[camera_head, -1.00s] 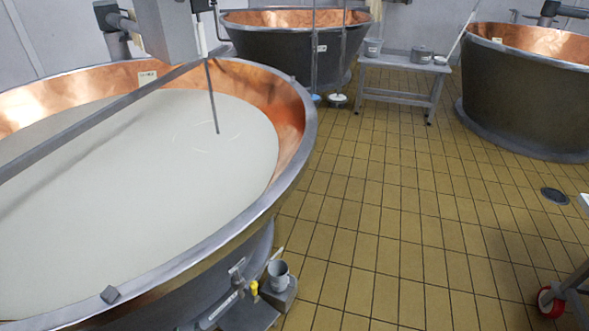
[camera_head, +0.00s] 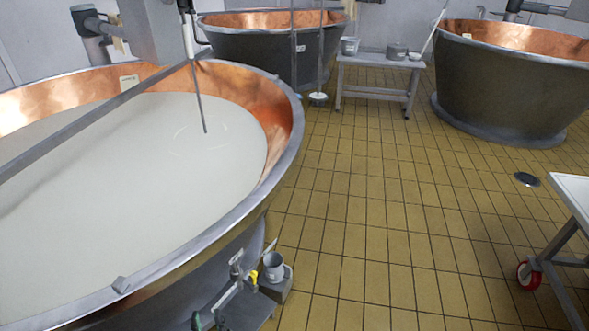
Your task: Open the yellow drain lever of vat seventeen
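The near vat (camera_head: 285,165) fills the left of the view, with a copper inner wall, a steel rim and pale liquid inside. A small tag (camera_head: 129,81) on its far inner wall is too small to read. Low on its outer front is a drain fitting (camera_head: 237,262) with a small yellow part (camera_head: 253,276), probably the lever. Its exact position is too small to judge. Beside it, below the rim, are grey parts with green marks, which I cannot identify. I cannot make out either gripper.
A grey mug (camera_head: 273,265) stands on a small block right beside the drain fitting. A wheeled white table (camera_head: 575,195) is at the right edge. Two more copper vats and a bench (camera_head: 375,62) stand behind. The tiled floor between is clear.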

